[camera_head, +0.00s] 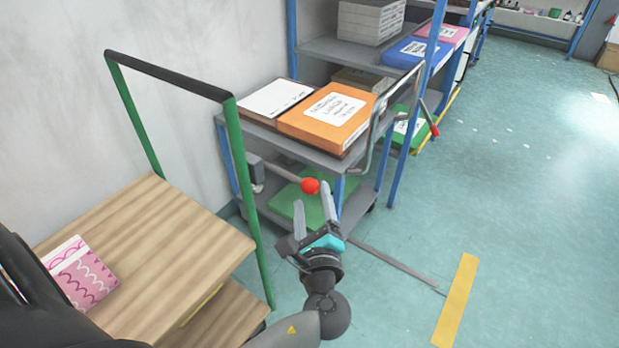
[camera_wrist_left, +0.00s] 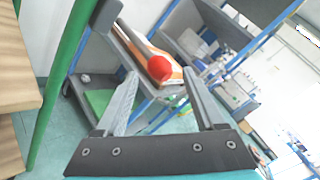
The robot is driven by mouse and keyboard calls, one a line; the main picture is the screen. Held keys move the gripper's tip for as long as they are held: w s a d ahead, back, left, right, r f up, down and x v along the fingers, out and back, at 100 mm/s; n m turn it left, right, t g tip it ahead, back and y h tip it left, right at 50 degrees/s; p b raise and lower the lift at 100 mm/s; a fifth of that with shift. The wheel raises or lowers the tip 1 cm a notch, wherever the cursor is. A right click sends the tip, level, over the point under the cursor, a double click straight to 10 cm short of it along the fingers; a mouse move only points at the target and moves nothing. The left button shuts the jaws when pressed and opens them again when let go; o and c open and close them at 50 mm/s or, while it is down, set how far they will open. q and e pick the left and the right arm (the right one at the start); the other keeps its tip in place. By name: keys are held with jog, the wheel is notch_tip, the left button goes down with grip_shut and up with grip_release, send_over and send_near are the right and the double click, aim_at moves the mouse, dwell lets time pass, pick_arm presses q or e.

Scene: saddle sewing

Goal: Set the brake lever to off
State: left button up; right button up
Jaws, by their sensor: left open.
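A lever with a red ball knob (camera_head: 310,186) sticks out from a grey box (camera_head: 255,170) at the near side of a grey shelf cart; I take it as the brake lever. Its grey rod slopes down to the right in the head view. My left gripper (camera_head: 313,207) is open and empty, just in front of the knob. In the left wrist view the red knob (camera_wrist_left: 159,67) appears between the tips of my left gripper (camera_wrist_left: 160,76); contact cannot be told. No on or off marking is readable. My right gripper is not in view.
The cart holds an orange box (camera_head: 325,115). A second red knob (camera_head: 434,131) sits at its far side. A wooden cart (camera_head: 150,235) with a green-post handle (camera_head: 245,185) and a pink patterned item (camera_head: 80,272) stands at left.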

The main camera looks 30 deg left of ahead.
aim_at(288, 176)
pick_arm(q)
jog(key=b+x, duration=0.1)
jog(key=x, duration=0.5)
jog(key=shift+w+a, duration=0.5)
jog(key=shift+w, duration=0.2)
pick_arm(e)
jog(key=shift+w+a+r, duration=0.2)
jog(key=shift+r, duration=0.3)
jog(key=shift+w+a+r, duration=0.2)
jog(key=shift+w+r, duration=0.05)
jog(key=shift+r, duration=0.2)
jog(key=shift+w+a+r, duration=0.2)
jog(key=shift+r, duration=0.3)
pick_arm(q)
grip_shut()
